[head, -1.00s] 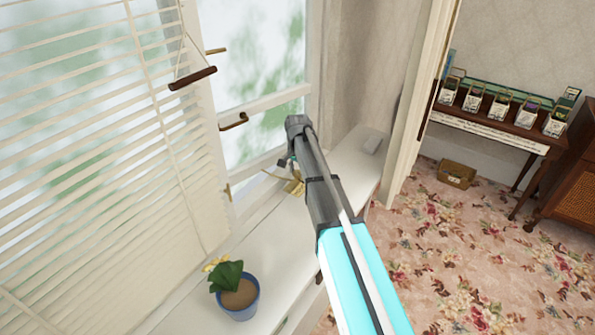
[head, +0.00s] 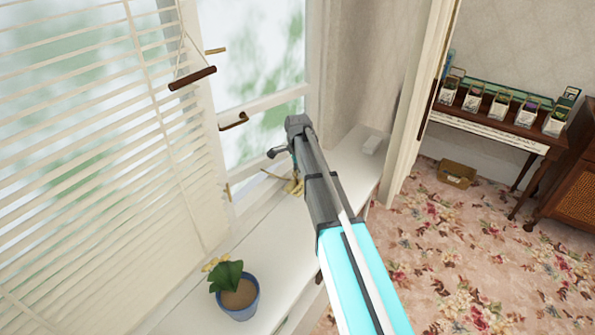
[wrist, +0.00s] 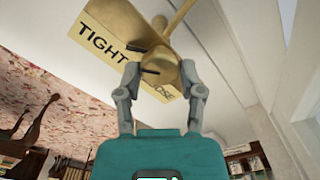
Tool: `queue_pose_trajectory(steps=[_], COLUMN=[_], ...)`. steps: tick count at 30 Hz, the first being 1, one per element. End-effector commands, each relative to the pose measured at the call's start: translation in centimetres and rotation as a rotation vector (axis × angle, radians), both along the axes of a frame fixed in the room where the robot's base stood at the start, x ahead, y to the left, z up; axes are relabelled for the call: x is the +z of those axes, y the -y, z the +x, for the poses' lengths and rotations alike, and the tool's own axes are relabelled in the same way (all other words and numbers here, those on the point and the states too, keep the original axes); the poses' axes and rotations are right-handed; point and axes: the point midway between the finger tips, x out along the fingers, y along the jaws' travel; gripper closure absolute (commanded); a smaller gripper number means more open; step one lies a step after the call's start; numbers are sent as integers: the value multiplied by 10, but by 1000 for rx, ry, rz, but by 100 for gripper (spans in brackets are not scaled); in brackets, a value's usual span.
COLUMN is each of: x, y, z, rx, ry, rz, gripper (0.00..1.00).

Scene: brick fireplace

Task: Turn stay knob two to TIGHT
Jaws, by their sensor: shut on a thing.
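In the wrist view, my gripper (wrist: 160,70) has a finger on each side of a brass stay knob (wrist: 162,62) and is shut on it. The knob bears a dark line and stands in front of a brass plate (wrist: 97,38). The plate reads TIGHT to the left of the knob; a second word to the right is partly hidden, with only "OSE" showing. In the head view, brass parts of the stay (head: 297,186) show beside my arm over the windowsill; the knob is hidden there, and part of my gripper (head: 279,153) sticks out left of the wrist.
A potted plant (head: 238,292) stands on the white sill (head: 262,262). Slatted blinds (head: 90,150) and a hanging wooden bar (head: 192,78) are to the left. A curtain edge (head: 412,110) is to the right; beyond it is a table (head: 490,130) with several small pots.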

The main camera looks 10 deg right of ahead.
Motion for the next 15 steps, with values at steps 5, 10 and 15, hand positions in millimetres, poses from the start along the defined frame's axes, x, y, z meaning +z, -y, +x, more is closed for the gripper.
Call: queue_pose_trajectory(steps=[5, 10, 15], x=[0, 0, 0], y=[0, 0, 0], z=[-1, -1, -1], rx=[-13, -12, -12], ry=[-1, -1, -1], rz=[0, 0, 0], gripper=[98, 98, 37])
